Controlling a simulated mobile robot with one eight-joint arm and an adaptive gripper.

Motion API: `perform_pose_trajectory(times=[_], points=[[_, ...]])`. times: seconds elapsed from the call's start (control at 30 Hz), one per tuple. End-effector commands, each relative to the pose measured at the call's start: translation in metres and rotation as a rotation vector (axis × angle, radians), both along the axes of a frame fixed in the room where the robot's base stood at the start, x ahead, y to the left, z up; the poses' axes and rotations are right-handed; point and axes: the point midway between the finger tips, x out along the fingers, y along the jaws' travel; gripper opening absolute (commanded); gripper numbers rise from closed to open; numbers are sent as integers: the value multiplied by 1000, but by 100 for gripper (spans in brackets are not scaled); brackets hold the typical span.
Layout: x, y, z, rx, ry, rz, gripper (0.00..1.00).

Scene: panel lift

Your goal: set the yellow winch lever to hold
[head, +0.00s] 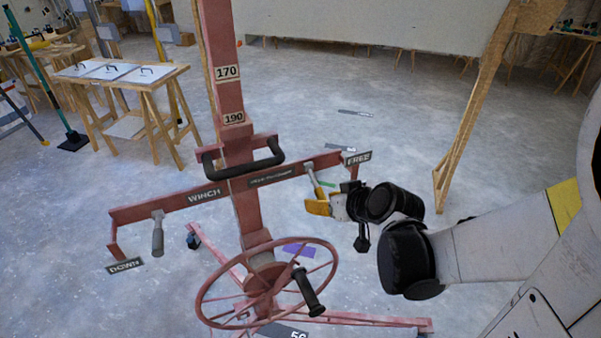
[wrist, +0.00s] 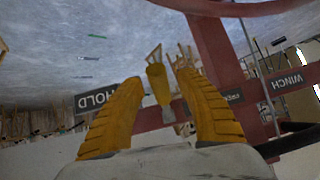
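The yellow winch lever (head: 313,182) hangs downward from the right part of the red lift's crossbar, left of the FREE sign (head: 357,158). In the wrist view, which is upside down, its yellow handle (wrist: 157,84) and grey shaft show between my two fingers. My gripper (wrist: 161,108) is open, with one yellow ribbed finger on each side of the lever; I see gaps on both sides. In the head view the gripper (head: 322,206) is at the lever's lower end and partly hides it. A HOLD sign (wrist: 97,97) shows at left in the wrist view.
The red handwheel (head: 268,284) with a black knob is below and left of the lever. A grey lever (head: 158,233) hangs by the DOWN sign (head: 125,265). A black U-shaped handle (head: 243,156) sits on the mast. A wooden trestle leg (head: 470,110) stands behind right.

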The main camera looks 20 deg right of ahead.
Motion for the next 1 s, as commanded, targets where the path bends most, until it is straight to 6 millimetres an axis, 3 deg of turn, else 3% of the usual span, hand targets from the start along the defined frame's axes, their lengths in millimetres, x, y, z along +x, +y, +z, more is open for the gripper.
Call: perform_pose_trajectory(times=[0.43,1.0], points=[[-8,-2,6,0,2,-1,42],[-70,-14,56,0,1,-3,42]])
